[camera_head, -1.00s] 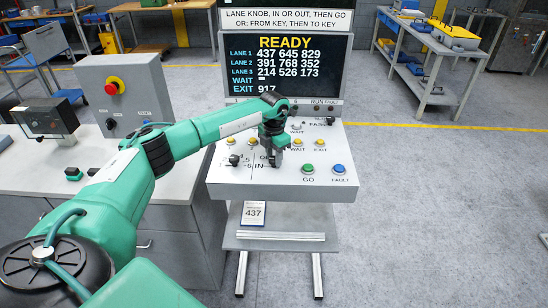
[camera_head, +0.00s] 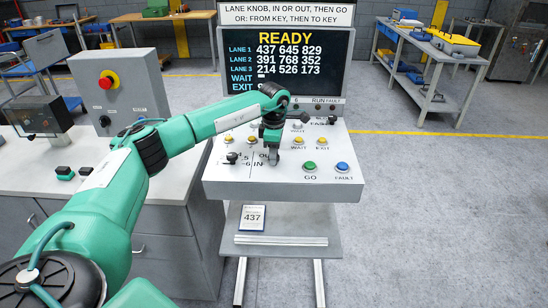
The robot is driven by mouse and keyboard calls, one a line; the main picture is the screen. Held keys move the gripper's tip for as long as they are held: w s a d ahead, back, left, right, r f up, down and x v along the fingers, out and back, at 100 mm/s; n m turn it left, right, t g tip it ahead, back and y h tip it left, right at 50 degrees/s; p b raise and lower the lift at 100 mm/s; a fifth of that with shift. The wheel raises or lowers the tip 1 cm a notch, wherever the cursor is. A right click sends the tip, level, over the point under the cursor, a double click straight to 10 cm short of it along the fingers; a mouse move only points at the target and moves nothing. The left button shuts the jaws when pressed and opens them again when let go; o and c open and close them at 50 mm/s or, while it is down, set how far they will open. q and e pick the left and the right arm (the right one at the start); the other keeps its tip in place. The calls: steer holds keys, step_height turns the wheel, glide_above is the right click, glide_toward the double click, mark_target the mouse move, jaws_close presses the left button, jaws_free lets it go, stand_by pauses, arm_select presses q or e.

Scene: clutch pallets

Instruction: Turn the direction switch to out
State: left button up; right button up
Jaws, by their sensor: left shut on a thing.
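The sloped control console (camera_head: 225,187) stands ahead, with OUT and IN lettering around the direction switch position. My left gripper (camera_head: 272,157) points down onto the panel just right of that lettering. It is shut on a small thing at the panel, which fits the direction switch. The jaws hide the switch, so I cannot read which way it points. A dark lane knob (camera_head: 232,157) sits left of it. The green GO button (camera_head: 309,169) and blue FAULT button (camera_head: 342,167) are to the right. My right gripper is not in view.
The screen (camera_head: 290,60) behind the panel reads READY; my arm covers part of its lower lines. Several yellow buttons line the panel's upper part. A grey box with a red emergency button (camera_head: 108,80) stands on the left bench. Floor at right is clear.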

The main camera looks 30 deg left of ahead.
arm_select(q)
steer(key=shift+m+b, duration=0.3)
steer(key=shift+m, duration=0.5)
steer(key=shift+r, duration=0.1)
steer(key=o, duration=1)
step_height(320, 180, up, 14)
steer(key=b, duration=0.3)
